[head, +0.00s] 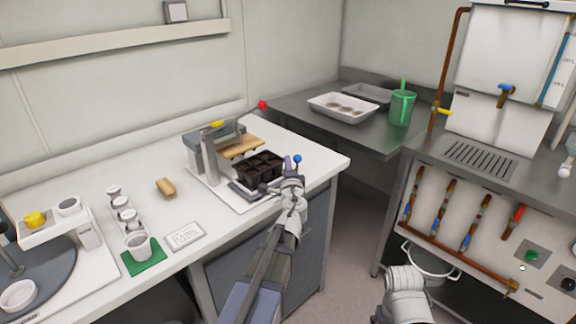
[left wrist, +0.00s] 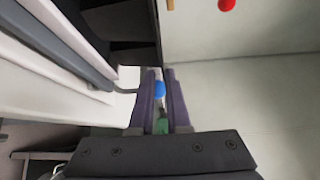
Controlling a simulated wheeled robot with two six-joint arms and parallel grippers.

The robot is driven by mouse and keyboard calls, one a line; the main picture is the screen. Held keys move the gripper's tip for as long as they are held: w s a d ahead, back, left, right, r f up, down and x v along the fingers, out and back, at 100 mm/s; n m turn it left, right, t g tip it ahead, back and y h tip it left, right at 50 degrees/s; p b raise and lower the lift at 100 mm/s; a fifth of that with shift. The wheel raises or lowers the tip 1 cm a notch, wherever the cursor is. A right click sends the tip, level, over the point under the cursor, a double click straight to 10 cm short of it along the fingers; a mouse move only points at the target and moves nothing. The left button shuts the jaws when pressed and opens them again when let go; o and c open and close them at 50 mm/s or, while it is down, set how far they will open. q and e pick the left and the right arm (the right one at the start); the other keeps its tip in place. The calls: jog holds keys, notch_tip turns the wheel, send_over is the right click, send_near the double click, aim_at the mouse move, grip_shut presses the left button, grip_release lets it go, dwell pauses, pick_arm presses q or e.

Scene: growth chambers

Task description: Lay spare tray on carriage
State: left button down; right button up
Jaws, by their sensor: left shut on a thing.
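My left gripper (head: 295,174) is at the front right of the press-like device on the white bench. In the left wrist view its fingers (left wrist: 163,76) are shut on a blue knob (left wrist: 160,88), which also shows in the head view (head: 297,159). A black celled tray (head: 260,166) sits at the front of the device; the carriage (head: 241,191) under it is partly hidden by the tray and my arm. A pale tray with round hollows (head: 318,101) and a grey tray (head: 362,90) lie on the steel counter. I cannot tell which tray is the spare.
A green jug (head: 402,108) stands right of the trays on the steel counter (head: 292,106). A wooden block (head: 166,187), a label card (head: 186,236) and small cups stand left on the bench. A red ball (head: 262,105) rises behind the device. Pipes and a tank stand right.

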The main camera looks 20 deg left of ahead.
pick_arm(q)
jog(key=shift+r, duration=0.1)
jog(key=shift+f+b, duration=0.9)
jog(key=shift+f, duration=0.1)
dwell(0.6)
jog(key=c, duration=0.8)
grip_release()
jog(key=shift+r, duration=0.1)
notch_tip(320, 180, up, 8)
jog(key=p, duration=0.8)
jog(key=shift+r, duration=0.2)
jog(key=shift+s+p, duration=0.1)
jog(key=shift+p, duration=0.2)
